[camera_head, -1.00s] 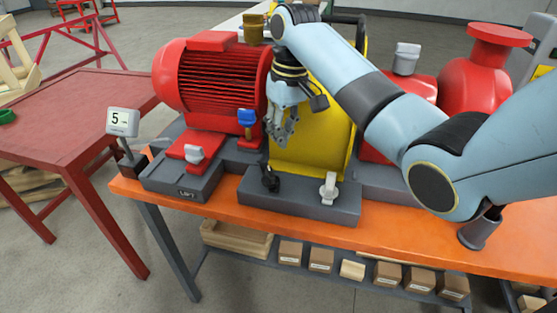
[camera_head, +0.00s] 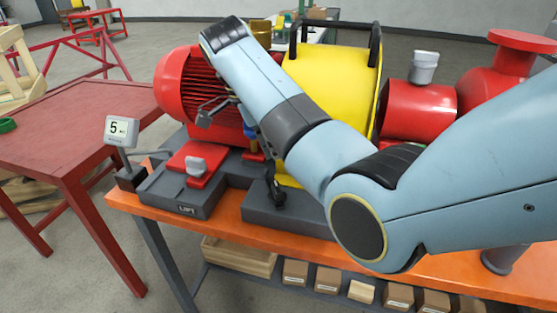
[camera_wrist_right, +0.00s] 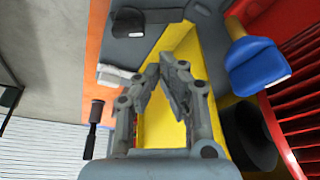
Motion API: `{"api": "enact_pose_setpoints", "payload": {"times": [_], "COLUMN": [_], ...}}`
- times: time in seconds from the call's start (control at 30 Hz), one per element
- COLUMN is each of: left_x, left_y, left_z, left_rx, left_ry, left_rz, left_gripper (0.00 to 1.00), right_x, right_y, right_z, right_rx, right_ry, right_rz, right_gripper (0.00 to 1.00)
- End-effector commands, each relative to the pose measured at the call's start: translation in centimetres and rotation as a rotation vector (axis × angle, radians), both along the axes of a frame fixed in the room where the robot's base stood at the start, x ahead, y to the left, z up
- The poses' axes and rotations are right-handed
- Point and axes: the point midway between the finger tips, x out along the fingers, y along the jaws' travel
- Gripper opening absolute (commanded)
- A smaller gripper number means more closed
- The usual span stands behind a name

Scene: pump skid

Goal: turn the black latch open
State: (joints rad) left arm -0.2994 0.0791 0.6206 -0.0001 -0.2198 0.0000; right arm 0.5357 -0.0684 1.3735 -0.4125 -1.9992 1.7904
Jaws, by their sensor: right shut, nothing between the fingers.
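The black latch (camera_head: 276,193) stands on the grey plinth in front of the yellow guard (camera_head: 335,70). My right forearm crosses close beside it in the head view and hides part of the plinth. My right gripper (camera_wrist_right: 164,72) shows in the wrist view with its fingertips close together, shut and empty, above the yellow guard. In the head view the gripper is mostly hidden behind my forearm. I cannot tell whether it touches the latch. My left gripper is not in view.
A blue-handled valve (camera_wrist_right: 254,66) stands near the gripper, beside the red motor (camera_head: 178,85). A display (camera_head: 121,130) reads 5. The red table (camera_head: 70,125) has free room.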

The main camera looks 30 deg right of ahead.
Motion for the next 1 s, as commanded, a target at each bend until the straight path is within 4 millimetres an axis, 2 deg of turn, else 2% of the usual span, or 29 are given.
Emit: {"api": "enact_pose_setpoints", "payload": {"times": [0.03,0.07,0.13,0.43,0.6,1.0], "left_x": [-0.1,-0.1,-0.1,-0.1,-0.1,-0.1], "left_y": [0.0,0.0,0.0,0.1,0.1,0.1], "left_z": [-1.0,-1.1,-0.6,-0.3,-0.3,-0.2], "left_rx": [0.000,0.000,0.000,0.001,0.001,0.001], "left_ry": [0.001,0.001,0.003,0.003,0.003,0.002], "left_rz": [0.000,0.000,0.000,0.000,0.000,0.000], "left_gripper": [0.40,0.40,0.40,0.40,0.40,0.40], "right_x": [-0.2,-0.3,-0.5,-0.9,-1.0,-1.0], "right_y": [-0.4,-0.5,-0.9,-2.4,-2.7,-2.7], "right_z": [-1.4,-1.9,-2.8,-7.1,-8.1,-8.1], "right_rx": [-0.002,-0.001,-0.001,0.000,0.002,0.002], "right_ry": [0.004,0.005,0.008,0.004,0.003,0.002], "right_rz": [-0.001,0.000,0.002,0.003,0.003,0.005], "right_gripper": [0.00,0.00,0.00,0.00,0.00,0.00]}}
